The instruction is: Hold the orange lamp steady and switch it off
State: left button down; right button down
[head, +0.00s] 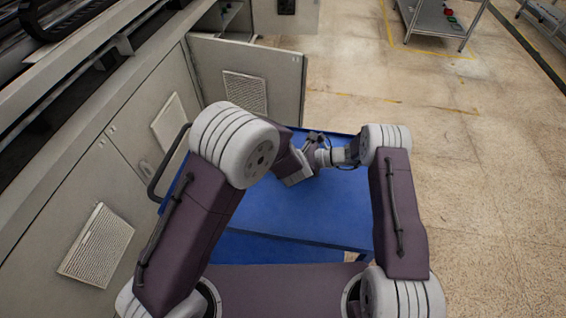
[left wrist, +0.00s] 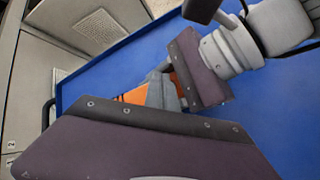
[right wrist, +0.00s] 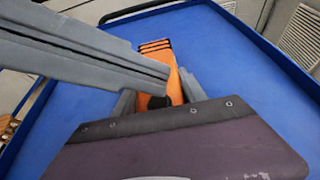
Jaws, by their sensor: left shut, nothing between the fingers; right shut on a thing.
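The orange lamp (right wrist: 160,68) stands out in the right wrist view, with dark slots at its far end and a dark part (right wrist: 158,102) near my fingers. My right gripper (right wrist: 157,97) is shut on the lamp, one finger on each side. My left gripper (left wrist: 160,88) is shut and empty; its grey fingers (right wrist: 100,58) reach in from the left in the right wrist view, tips over or against the lamp. I cannot tell whether they touch it. Part of the lamp (left wrist: 134,96) also shows in the left wrist view. In the head view, my arms hide the lamp.
The lamp is over a blue cart top (head: 330,220) with a raised rim, mostly bare. Grey machine cabinets (head: 110,190) stand close on the left, one door (head: 245,80) open behind the cart. A grey shelf cart (head: 435,20) stands far back. The floor at right is clear.

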pick_arm(q)
jog(key=shift+r, duration=0.1)
notch_tip(320, 180, up, 6)
jog(key=shift+f, duration=0.1)
dwell(0.3)
pick_arm(e)
jog(key=c, duration=0.6)
grip_release()
